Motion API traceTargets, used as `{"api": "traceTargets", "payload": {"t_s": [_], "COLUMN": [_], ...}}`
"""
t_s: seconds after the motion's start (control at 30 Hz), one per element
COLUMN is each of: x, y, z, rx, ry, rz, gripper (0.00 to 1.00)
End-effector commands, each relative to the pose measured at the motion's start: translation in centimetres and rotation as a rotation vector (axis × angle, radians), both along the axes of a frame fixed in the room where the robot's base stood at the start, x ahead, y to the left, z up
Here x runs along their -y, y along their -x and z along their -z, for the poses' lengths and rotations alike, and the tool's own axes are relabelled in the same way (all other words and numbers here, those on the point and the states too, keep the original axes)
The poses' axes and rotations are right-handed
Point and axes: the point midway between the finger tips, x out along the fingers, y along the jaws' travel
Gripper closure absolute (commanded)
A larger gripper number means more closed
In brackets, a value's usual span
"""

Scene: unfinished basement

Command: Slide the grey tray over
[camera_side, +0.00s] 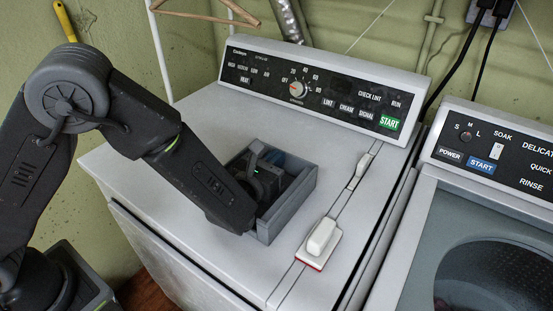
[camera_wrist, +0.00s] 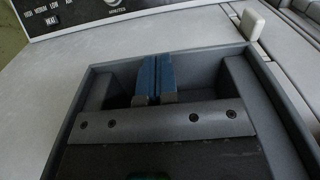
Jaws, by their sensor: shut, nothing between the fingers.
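The grey tray (camera_side: 291,204) is a shallow open box on the white top of the dryer, below its control panel. In the wrist view the tray (camera_wrist: 283,108) surrounds my gripper on the far and right sides. My gripper (camera_side: 275,163) reaches down into the tray from the left. In the wrist view, the blue fingers of my gripper (camera_wrist: 153,82) are together with nothing between them, close to the tray's far wall. I cannot tell whether they touch that wall. My gripper and wrist hide much of the tray's floor and its near left side.
A white block on a red-edged base (camera_side: 321,240) and a smaller white piece (camera_side: 361,168) sit along a narrow strip right of the tray. The control panel (camera_side: 320,88) rises behind. A washer (camera_side: 500,215) stands at right. The dryer top is clear left of the tray.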

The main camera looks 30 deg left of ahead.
Motion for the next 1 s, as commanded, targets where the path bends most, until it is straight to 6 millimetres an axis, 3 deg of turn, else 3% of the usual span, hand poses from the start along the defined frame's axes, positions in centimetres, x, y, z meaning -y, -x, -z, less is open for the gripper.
{"api": "traceTargets", "payload": {"t_s": [0.47,1.0], "x": [0.0,-0.1], "y": [-1.1,-13.4], "z": [0.1,0.1], "rx": [-0.002,0.000], "ry": [-0.001,-0.001], "rz": [0.000,-0.001], "gripper": [1.00,1.00]}}
